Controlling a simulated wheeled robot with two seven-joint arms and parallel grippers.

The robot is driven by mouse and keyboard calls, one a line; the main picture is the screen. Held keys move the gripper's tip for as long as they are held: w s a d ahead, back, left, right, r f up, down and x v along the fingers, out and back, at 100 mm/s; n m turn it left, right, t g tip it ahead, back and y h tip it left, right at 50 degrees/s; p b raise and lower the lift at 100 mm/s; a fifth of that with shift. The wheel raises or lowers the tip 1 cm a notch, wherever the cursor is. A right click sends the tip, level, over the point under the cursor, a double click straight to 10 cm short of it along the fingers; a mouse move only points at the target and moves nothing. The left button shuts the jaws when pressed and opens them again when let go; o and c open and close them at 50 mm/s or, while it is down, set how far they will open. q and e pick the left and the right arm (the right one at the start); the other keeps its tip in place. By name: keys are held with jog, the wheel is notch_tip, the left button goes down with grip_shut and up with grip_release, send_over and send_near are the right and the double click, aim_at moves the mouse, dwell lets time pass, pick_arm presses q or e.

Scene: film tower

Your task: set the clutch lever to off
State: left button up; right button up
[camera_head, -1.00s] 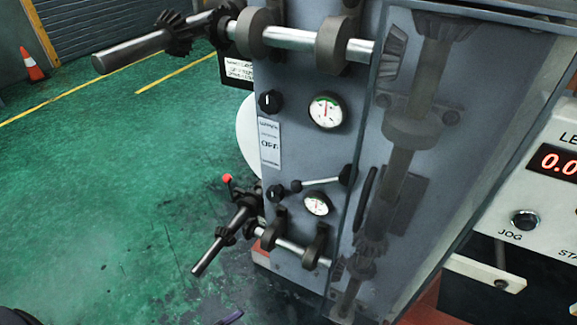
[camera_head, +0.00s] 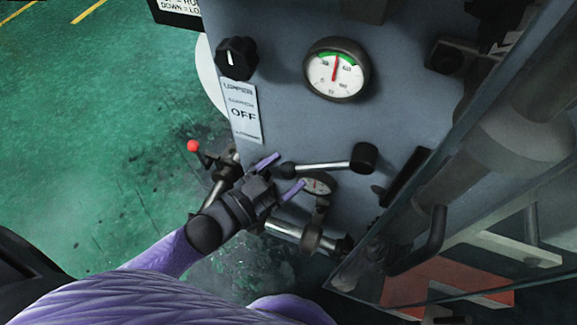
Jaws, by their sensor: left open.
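A lever (camera_head: 324,165) with a silver rod and a dark end knob sits on the grey machine panel. It points left, nearly level, from a black round hub (camera_head: 364,158). My right gripper is not in view.
A black dial knob (camera_head: 237,58) and a round gauge (camera_head: 336,69) sit above the lever. A red-knobbed lever (camera_head: 193,146) stands to the left. A clear guard (camera_head: 480,130) covers shafts at right. Green floor lies open at left.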

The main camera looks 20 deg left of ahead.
pick_arm(q)
jog(key=shift+x, duration=0.8)
grip_shut()
